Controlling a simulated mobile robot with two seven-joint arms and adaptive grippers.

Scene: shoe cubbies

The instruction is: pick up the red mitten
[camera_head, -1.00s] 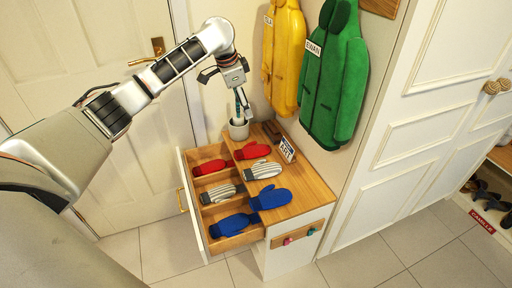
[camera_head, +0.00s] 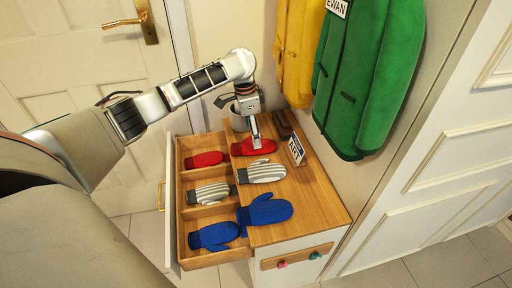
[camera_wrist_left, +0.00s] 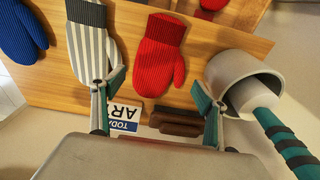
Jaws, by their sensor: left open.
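A red mitten (camera_head: 266,146) lies on the wooden top of the cabinet; it also shows in the left wrist view (camera_wrist_left: 160,55), palm up to the camera with its thumb to the right. A second red mitten (camera_head: 205,159) lies in the back compartment of the open drawer. My left gripper (camera_head: 256,140) is over the cabinet top at the red mitten and partly covers it in the head view. In the left wrist view its two fingers (camera_wrist_left: 158,100) are spread apart with nothing between them, and the mitten lies beyond them. My right gripper is not in view.
Striped mittens (camera_head: 262,173) and blue mittens (camera_head: 265,211) lie on the top and in the drawer (camera_head: 217,258). A grey cup (camera_wrist_left: 240,75) holding a teal-striped handle stands close beside my gripper.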

